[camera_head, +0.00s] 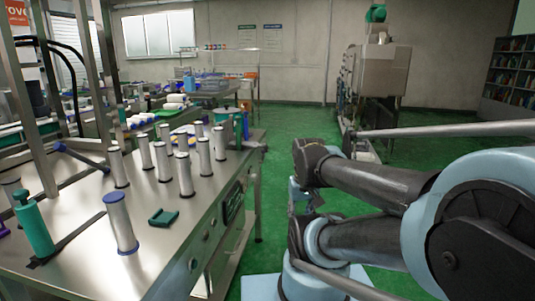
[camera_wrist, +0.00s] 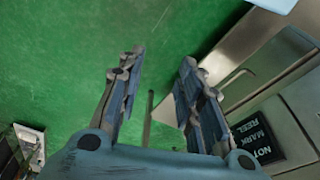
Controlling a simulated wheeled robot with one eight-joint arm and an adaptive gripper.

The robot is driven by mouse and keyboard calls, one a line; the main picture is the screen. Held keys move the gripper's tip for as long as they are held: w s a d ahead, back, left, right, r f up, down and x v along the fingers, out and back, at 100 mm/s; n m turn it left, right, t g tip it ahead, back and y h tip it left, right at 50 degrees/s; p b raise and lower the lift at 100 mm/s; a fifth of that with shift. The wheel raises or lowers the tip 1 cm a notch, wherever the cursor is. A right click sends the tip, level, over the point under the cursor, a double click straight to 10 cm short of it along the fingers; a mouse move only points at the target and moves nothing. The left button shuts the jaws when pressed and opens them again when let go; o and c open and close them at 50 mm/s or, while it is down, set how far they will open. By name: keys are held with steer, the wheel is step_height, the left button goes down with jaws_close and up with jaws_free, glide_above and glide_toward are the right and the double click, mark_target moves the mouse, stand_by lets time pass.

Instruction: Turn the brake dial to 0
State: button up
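I cannot make out a brake dial with certainty in either view. Small round fittings (camera_head: 193,264) show on the side of the steel bench (camera_head: 170,245) in the head view, too small to read. A dark panel (camera_head: 233,203) is set in that same side. In the wrist view my gripper (camera_wrist: 163,60) is open, with its two fingers apart and nothing between them. Green floor lies beyond the fingers. A black label (camera_wrist: 258,138) with white lettering is on a grey metal surface to the right of the fingers. I cannot pick out my gripper in the head view.
Several silver cylinders (camera_head: 186,175) stand on the bench top, with a small green tray (camera_head: 163,218) and a green-handled tool (camera_head: 34,225). Open green floor (camera_head: 285,150) lies to the right of the bench. A machine (camera_head: 378,75) and a bookshelf (camera_head: 508,75) are farther back.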

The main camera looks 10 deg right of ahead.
steer(key=shift+o, duration=1.8)
steer(key=shift+s+r, duration=0.25)
steer(key=shift+s, duration=0.05)
steer(key=w+a+r+m+y, duration=0.25)
steer(key=w+r, duration=0.25)
steer(key=w, duration=0.4)
steer(key=w+a+r+m+y, duration=0.1)
steer(key=w+r+m+y, duration=0.3)
steer(key=w, duration=0.6)
steer(key=w+a+r+m, duration=0.2)
steer(key=w+r, duration=0.3)
steer(key=w, duration=0.4)
steer(key=w+d+f+m+t+y, duration=0.1)
steer(key=w+d+f+m+y, duration=0.15)
steer(key=w, duration=0.75)
steer(key=w+d+f+m+y, duration=0.15)
steer(key=w+d, duration=0.25)
steer(key=w, duration=0.6)
steer(key=w+d+f+m+t+y, duration=0.1)
steer(key=w+d+m+y, duration=0.2)
steer(key=w, duration=0.7)
steer(key=m+t+y, duration=0.1)
steer(key=m+y, duration=0.3)
glide_toward(266, 149)
steer(key=w+x, duration=0.1)
steer(key=x, duration=0.6)
steer(key=shift+w+f, duration=0.3)
steer(key=shift+f, duration=0.1)
